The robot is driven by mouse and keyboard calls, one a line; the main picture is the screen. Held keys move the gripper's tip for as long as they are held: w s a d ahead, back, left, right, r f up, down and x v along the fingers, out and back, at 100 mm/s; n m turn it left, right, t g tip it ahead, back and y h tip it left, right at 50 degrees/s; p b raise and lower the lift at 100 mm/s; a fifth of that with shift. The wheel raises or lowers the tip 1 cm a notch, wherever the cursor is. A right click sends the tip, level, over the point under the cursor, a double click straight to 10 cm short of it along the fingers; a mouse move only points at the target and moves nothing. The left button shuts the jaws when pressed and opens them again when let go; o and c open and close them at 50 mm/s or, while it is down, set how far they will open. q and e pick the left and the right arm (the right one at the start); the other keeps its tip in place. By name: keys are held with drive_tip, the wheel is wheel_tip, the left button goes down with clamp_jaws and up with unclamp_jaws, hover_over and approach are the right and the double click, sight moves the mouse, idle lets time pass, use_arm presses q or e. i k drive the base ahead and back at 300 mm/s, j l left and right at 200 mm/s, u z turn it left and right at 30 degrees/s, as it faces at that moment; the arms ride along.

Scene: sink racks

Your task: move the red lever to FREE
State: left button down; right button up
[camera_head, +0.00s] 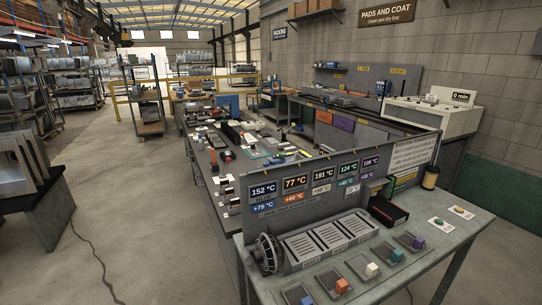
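I cannot pick out a red lever or a FREE marking with certainty. Small red items (213,158) lie on the long middle bench, too small to identify. On the near bench (455,262), a grey upright panel (405,160) carries several temperature displays. In front of it is a grey slotted unit (330,236) with a dark ridged wheel (267,252) at its left end. Along the front edge sit small blocks on grey plates, including an orange one (342,285), a white one (372,269) and a purple one (419,242). Neither gripper is in view.
The middle bench (232,200) is cluttered. A dark stand with metal plates (30,200) is at left. A cable crosses the floor (140,215), which is otherwise open between stand and benches.

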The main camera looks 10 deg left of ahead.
sight(229, 160)
drive_tip(key=i+j+z, duration=0.3)
drive_tip(key=j+z, duration=0.3)
drive_tip(key=j, duration=0.2)
drive_tip(key=i+j+z, duration=0.15)
drive_tip(key=j+z, duration=0.15)
drive_tip(key=j, duration=0.2)
drive_tip(key=j+z, duration=0.3)
drive_tip(key=j, duration=0.15)
